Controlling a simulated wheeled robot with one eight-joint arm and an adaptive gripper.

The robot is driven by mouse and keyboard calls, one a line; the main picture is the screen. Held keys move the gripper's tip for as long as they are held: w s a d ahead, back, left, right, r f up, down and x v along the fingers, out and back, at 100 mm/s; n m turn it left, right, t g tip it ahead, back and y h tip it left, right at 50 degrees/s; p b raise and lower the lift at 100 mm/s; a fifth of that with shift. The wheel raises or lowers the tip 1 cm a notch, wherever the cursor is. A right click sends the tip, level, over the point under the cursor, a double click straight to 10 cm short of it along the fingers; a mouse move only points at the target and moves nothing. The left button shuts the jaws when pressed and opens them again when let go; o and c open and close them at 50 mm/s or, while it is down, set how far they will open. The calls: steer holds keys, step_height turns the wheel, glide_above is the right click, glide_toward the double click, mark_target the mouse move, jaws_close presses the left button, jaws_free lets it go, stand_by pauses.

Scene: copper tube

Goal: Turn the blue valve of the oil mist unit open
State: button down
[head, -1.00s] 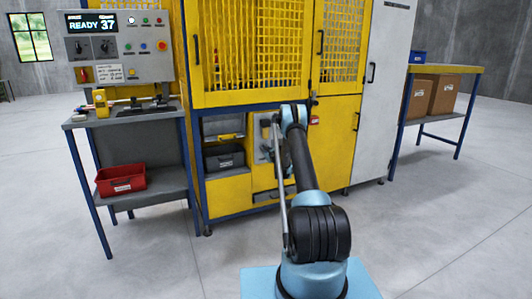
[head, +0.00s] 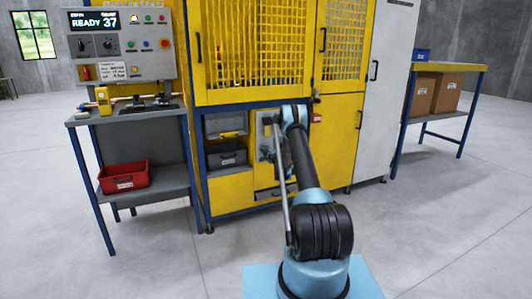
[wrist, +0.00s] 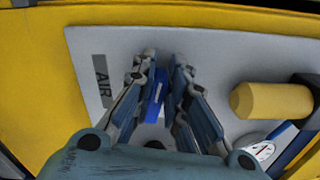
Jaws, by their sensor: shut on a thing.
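The blue valve (wrist: 153,103) is on a pale grey panel (wrist: 215,55) in the wrist view, next to an "AIR" label. My gripper (wrist: 164,60) has its two fingers on either side of the blue handle and is shut on it. The fingers hide part of the handle, and its exact angle is hard to read. In the head view the panel (head: 265,140) sits in the lower yellow front of the machine, and my arm covers the gripper and the valve there.
A yellow cylinder (wrist: 272,100) and a round gauge (wrist: 262,152) are close to the right of my fingers. A control console (head: 122,45) and a shelf with a red bin (head: 123,177) stand at left. A table with boxes (head: 447,94) stands at right. The floor between is clear.

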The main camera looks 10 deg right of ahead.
steer(key=shift+f+n, duration=0.35)
steer(key=shift+n, duration=0.85)
steer(key=shift+s+a, duration=0.1)
steer(key=shift+a, duration=0.05)
steer(key=c, duration=1.6)
jaws_free()
steer(key=shift+f, duration=0.1)
steer(key=v, duration=1.1)
steer(key=shift+s, duration=0.35)
